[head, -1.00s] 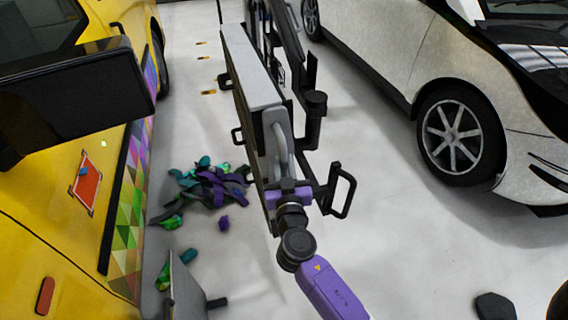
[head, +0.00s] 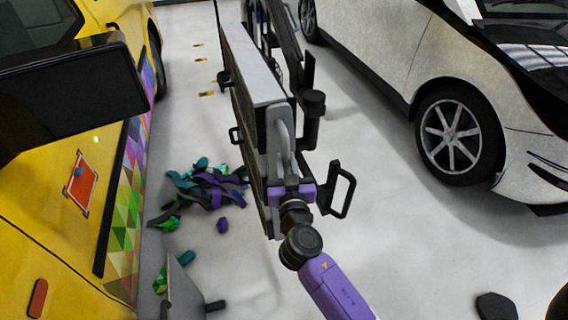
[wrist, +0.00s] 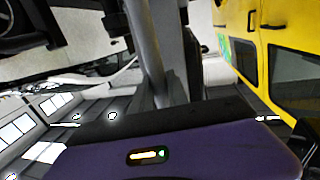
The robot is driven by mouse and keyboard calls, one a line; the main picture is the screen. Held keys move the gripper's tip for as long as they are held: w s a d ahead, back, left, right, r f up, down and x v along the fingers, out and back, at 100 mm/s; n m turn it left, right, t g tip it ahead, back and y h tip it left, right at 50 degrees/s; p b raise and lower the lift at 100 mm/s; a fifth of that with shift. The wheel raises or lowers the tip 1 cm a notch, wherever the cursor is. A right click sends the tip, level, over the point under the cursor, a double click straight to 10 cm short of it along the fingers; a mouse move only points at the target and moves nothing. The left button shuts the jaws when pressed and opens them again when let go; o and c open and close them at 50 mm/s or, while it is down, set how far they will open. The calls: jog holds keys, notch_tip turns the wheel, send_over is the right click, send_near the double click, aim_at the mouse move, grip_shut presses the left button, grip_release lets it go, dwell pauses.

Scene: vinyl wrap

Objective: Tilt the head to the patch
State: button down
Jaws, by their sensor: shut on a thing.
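The patch (head: 80,184) is a red-orange square with a pale border and a small blue spot, on the yellow car's side at the left. The head (head: 262,75) is a long grey, box-like panel standing on edge in the middle, its dark face turned left towards the yellow car. My purple gripper (head: 292,192) is shut on the head's grey handle (head: 283,145). A grey bar also shows close up in the wrist view (wrist: 148,50), above my gripper's purple body. The fingertips are mostly hidden.
A dark mirror-like part (head: 75,95) of the yellow car juts out at the left. Green and purple vinyl scraps (head: 208,187) lie on the floor between car and head. A white car (head: 390,50) stands at the right. Floor right of my arm is mostly clear.

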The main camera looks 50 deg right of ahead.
jog(key=c, duration=1.3)
grip_release()
jog(key=shift+d, duration=0.1)
jog(key=shift+s+a+f, duration=0.1)
jog(key=shift+s+a, duration=0.2)
jog(key=shift+a, duration=0.1)
jog(key=b+v, duration=0.2)
jog(key=v, duration=0.4)
jog(key=shift+s, duration=0.1)
jog(key=shift+s+a+b, duration=0.25)
jog(key=shift+a+b, duration=0.05)
